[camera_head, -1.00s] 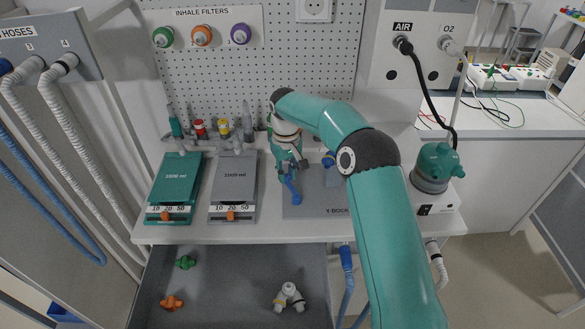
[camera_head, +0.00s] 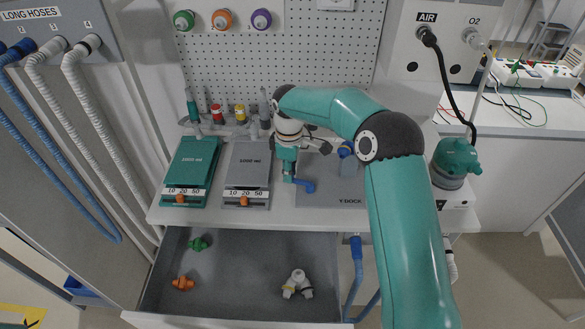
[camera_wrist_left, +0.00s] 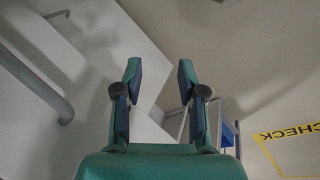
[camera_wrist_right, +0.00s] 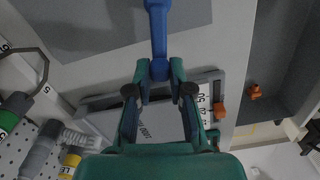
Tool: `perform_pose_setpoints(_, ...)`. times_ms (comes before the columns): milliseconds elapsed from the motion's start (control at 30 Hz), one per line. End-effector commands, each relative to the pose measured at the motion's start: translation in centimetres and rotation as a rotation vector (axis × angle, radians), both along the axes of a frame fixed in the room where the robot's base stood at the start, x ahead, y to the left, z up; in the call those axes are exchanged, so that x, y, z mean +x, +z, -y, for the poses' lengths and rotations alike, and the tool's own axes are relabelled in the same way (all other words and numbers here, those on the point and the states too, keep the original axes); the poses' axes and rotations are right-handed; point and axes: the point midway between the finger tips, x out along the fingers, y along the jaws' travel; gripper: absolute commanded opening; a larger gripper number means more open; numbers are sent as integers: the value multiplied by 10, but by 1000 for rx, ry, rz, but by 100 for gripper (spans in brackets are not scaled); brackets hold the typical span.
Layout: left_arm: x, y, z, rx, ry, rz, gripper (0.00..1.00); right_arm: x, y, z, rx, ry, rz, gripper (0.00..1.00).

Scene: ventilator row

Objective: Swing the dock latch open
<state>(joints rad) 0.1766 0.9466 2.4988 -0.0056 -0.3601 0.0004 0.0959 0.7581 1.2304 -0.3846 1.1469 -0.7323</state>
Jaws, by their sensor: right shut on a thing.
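My right gripper (camera_head: 288,177) is shut on the lever at the plate's left edge. In the right wrist view, the fingertips (camera_wrist_right: 160,72) close around the near end of the blue lever (camera_wrist_right: 157,30), which runs away from them. My left gripper (camera_wrist_left: 160,75) is open and empty in the left wrist view, outside the head view.
A blue-ended part (camera_head: 346,150) is behind the plate, partly hidden by my right arm. An open drawer (camera_head: 235,265) with several connectors sits below.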

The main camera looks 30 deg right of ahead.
Motion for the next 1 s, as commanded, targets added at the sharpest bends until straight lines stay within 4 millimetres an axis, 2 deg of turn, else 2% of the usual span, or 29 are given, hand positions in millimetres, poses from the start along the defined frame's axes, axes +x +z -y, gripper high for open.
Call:
perform_pose_setpoints(300, 0, -1, 0, 0, 0, 0, 40, -5, 1, -6, 3, 121, 3, 0)
perform_pose_setpoints(800, 0, -2, 0, 0, 0, 0, 40, -6, 1, -8, 4, 138, 2, 0)
perform_pose_setpoints(833, 0, -2, 0, 0, 0, 0, 40, -6, 1, -8, 3, 138, 1, 25)
perform_pose_setpoints(933, 0, -2, 0, 0, 0, 0, 40, -6, 1, -7, 3, 138, 1, 42)
perform_pose_setpoints(1000, 0, -2, 0, 0, 0, 0, 40, -6, 0, -7, 2, 138, 1, 46)
